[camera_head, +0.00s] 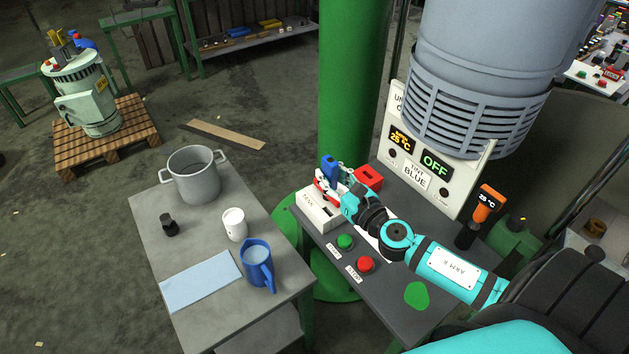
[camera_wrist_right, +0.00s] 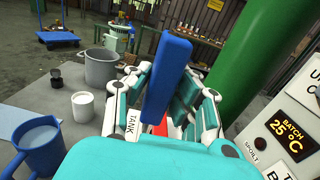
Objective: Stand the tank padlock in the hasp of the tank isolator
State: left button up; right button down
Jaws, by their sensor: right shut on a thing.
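The blue tank padlock (camera_head: 329,167) stands upright between the fingers of my right gripper (camera_head: 337,182), which is shut on it. In the right wrist view the padlock (camera_wrist_right: 167,80) shows as a tall, slightly tilted blue block between the finger pads. The tank isolator (camera_head: 317,213) is a white box lettered TANK, directly below my gripper; its lettered face also shows in the wrist view (camera_wrist_right: 132,123). A red part (camera_head: 322,188) shows beside the fingers above the box. The hasp and the padlock's lower end are hidden, so I cannot tell whether they are engaged. My left gripper is out of view.
A red block (camera_head: 369,177) sits close behind my gripper. Green (camera_head: 345,242) and red (camera_head: 366,264) buttons are in front, and the display panel (camera_head: 432,165) rises behind. A table at left holds a pot (camera_head: 195,178), white cup (camera_head: 234,224) and blue jug (camera_head: 257,268).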

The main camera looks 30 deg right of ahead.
aim_at(336, 189)
jog(key=shift+w, duration=0.15)
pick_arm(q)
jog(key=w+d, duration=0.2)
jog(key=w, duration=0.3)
pick_arm(e)
jog(key=shift+w+d+f, duration=0.2)
jog(key=shift+w+d, duration=0.05)
jog(key=shift+d, duration=0.15)
jog(key=shift+f, duration=0.15)
jog(key=shift+a+f+b, duration=0.1)
jog(key=shift+f+b, duration=0.05)
jog(key=shift+b, duration=0.25)
notch_tip(336, 189, down, 2)
jog(key=shift+s+f+b, duration=0.1)
jog(key=shift+b, duration=0.95)
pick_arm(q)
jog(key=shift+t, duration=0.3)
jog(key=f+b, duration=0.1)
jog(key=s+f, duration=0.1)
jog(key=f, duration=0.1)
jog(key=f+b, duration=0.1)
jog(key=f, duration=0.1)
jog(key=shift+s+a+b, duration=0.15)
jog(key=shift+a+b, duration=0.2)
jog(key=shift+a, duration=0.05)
pick_arm(e)
notch_tip(336, 189, down, 3)
jog(key=shift+r, duration=0.1)
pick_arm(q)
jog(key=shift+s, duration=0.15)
